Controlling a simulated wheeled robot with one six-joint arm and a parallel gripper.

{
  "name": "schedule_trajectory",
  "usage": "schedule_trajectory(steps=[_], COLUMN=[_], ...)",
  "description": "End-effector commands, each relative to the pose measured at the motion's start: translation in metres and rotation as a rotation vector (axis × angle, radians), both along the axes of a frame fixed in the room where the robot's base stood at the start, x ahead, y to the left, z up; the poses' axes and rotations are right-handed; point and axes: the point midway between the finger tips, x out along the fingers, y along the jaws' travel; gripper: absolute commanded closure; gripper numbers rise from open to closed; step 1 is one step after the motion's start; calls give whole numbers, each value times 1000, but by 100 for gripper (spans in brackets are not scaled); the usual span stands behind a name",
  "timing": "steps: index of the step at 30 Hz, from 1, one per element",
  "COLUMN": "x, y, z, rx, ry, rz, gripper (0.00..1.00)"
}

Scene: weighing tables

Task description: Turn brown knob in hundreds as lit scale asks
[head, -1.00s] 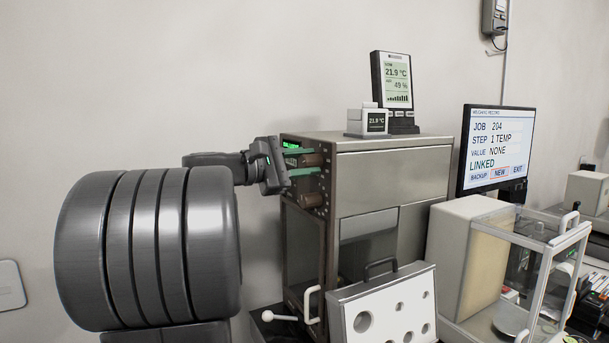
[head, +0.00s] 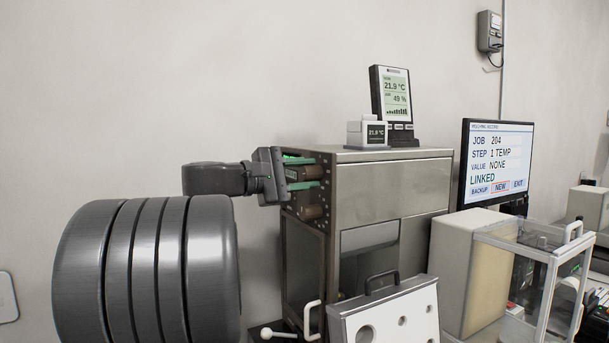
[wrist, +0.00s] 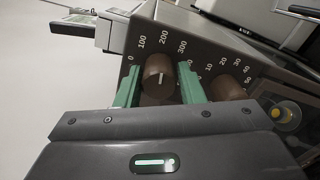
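The brown knob for hundreds (wrist: 158,84) sits on a dark panel in the wrist view, under the marks 0, 100, 200 and 300. Its short pale line is visible; I cannot tell exactly which mark it points to. My gripper (wrist: 160,82) has its green fingers on either side of this knob, with narrow gaps showing. In the head view my gripper (head: 306,173) reaches the dark side panel of the metal cabinet (head: 392,188) from the left, with the upper brown knob (head: 312,173) between the fingers.
A second brown knob (wrist: 229,88), with marks up to 50, stands close beside the right finger; it also shows lower in the head view (head: 311,211). A monitor (head: 497,160) reads JOB 204, STEP 1 TEMP.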

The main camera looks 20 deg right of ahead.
Motion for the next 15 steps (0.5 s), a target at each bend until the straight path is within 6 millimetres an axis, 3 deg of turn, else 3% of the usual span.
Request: schedule_trajectory(steps=[2, 11, 15], x=[0, 0, -1], y=[0, 1, 11], z=[0, 0, 1], rx=[0, -1, -2], ry=[1, 0, 0], rz=[0, 0, 4], gripper=[48, 48, 48])
